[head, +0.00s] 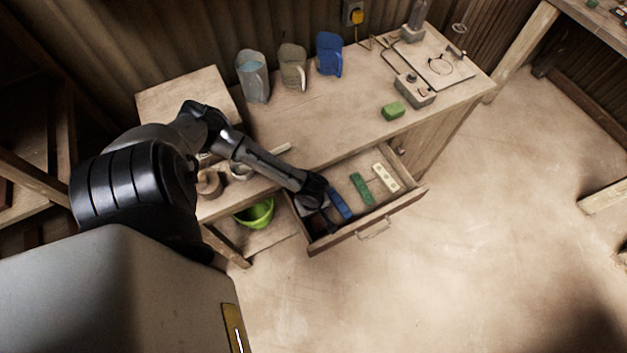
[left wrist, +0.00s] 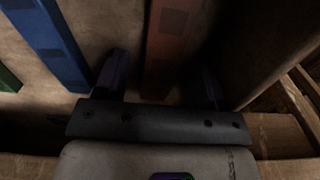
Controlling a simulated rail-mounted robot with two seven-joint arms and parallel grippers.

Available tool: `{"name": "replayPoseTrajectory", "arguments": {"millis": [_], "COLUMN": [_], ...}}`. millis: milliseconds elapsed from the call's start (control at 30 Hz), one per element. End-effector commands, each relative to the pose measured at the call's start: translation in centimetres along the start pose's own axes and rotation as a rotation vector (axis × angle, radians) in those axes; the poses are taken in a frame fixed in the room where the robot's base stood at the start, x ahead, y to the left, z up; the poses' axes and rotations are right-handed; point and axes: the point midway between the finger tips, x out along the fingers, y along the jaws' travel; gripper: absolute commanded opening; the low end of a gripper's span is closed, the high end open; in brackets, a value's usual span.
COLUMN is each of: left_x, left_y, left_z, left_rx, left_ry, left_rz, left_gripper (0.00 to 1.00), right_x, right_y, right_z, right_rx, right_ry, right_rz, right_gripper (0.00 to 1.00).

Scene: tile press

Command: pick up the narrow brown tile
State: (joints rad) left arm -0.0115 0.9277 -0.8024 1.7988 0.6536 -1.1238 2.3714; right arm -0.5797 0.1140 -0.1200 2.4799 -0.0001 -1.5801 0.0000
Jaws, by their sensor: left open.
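The narrow brown tile (left wrist: 168,42) lies lengthwise on the drawer floor in the left wrist view. My left gripper (left wrist: 163,75) is open, with one finger on each side of the tile's near end. A gap shows between the tile and each finger. I cannot tell the height of the fingertips over the drawer floor. In the head view my left gripper (head: 314,200) is at the left end of the open drawer, and it hides the brown tile there. My right gripper is not in view.
The open drawer (head: 367,229) also holds a blue tile (head: 340,202), a green tile (head: 361,188) and a cream tile (head: 385,177). The blue tile (left wrist: 46,38) lies left of my gripper in the wrist view. A drawer wall (left wrist: 275,45) stands close on the right.

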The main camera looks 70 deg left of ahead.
Motion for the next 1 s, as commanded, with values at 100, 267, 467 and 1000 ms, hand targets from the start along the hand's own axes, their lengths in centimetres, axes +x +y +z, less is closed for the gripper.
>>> {"name": "replayPoseTrajectory", "arguments": {"millis": [100, 267, 467, 1000], "left_x": [0.06, 0.03, 0.02, -0.04], "left_y": [0.03, 0.03, 0.03, 0.04], "left_z": [0.0, 0.0, -0.01, -0.01], "left_rx": [0.0, 0.0, 0.0, 0.001], "left_ry": [0.0, 0.0, 0.0, 0.0], "left_rz": [0.001, 0.001, 0.001, 0.001], "left_gripper": [0.64, 0.6, 0.41, 0.07], "right_x": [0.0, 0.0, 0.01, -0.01], "right_y": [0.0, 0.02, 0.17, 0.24], "right_z": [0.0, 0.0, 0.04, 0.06], "right_rx": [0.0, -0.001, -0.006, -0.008], "right_ry": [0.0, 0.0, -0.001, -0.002], "right_rz": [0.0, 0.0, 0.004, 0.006], "right_gripper": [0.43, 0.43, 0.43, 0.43]}}
